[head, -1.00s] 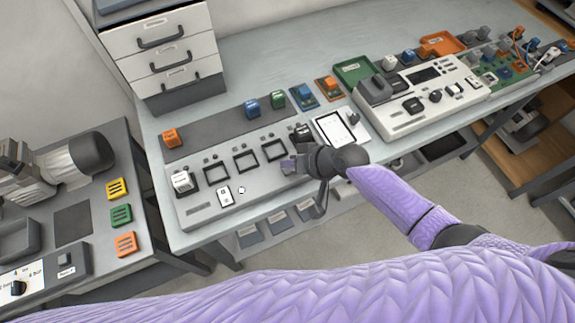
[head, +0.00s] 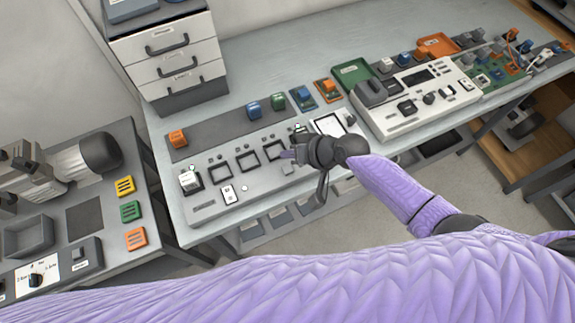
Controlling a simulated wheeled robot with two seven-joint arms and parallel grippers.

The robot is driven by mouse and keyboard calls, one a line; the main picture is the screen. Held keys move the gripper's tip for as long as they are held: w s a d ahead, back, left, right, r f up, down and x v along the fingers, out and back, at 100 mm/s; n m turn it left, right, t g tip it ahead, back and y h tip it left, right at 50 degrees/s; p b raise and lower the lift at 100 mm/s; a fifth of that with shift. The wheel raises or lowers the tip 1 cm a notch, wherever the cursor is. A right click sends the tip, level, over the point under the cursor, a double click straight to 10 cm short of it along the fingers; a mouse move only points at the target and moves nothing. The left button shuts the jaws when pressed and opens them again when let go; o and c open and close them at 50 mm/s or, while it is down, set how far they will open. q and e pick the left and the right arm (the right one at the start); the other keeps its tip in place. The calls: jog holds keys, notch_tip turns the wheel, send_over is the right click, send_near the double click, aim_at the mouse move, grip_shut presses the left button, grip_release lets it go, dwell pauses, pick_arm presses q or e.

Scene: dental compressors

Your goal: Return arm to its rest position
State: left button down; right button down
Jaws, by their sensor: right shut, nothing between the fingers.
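My right gripper (head: 291,155) is at the end of my purple right arm (head: 395,190), which comes in from the right. The gripper is shut and empty, over the right part of the light grey panel (head: 210,206) on the workbench. It hides part of the panel behind it. My left gripper is not in view.
An orange block (head: 178,138), a blue block (head: 254,110) and a green block (head: 278,101) stand on a dark strip. A white device (head: 415,118) and a green tray (head: 353,73) lie to the right. A drawer unit (head: 168,62) stands behind. Left is another table (head: 85,215).

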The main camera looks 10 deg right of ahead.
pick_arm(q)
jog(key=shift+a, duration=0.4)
